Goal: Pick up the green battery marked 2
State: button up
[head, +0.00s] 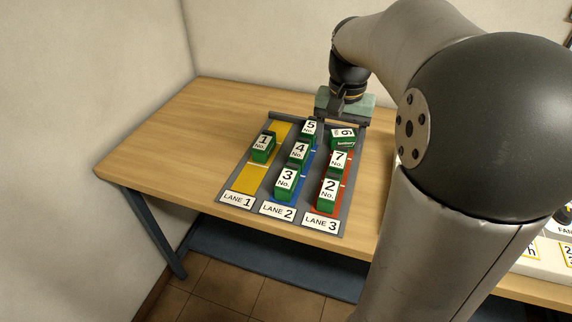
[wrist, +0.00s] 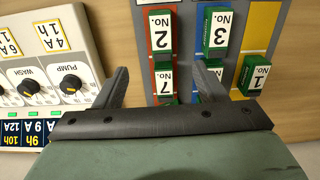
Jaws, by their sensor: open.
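The green battery marked 2 (head: 328,195) stands at the near end of red lane 3, next to the LANE 3 label. In the wrist view the battery marked 2 (wrist: 162,42) shows upside down, beyond my fingertips and between their lines. My gripper (head: 342,112) is above the far end of the lane board, well behind that battery. In the wrist view my gripper (wrist: 161,80) has its two fingers wide apart with nothing held between them. Battery 7 (head: 338,161) is right behind battery 2 in the same lane.
A battery with a turned label, 6 or 9 (head: 343,139), lies at lane 3's far end. Batteries 3 (head: 287,183), 4 (head: 299,153) and 5 (head: 309,130) fill blue lane 2 alongside. Battery 1 (head: 263,147) is on yellow lane 1. A knobbed panel (wrist: 60,60) is at left in the wrist view.

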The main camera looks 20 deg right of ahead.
send_over(330, 185)
jog(key=f, duration=1.1)
jog(key=shift+s+f, duration=0.1)
jog(key=shift+s, duration=0.2)
jog(key=shift+w+f+p, duration=0.15)
jog(key=shift+f+p, duration=0.45)
jog(key=shift+f, duration=2.4)
jog(key=c, duration=1.2)
jog(key=shift+r, duration=0.1)
grip_shut()
jog(key=shift+r, duration=0.1)
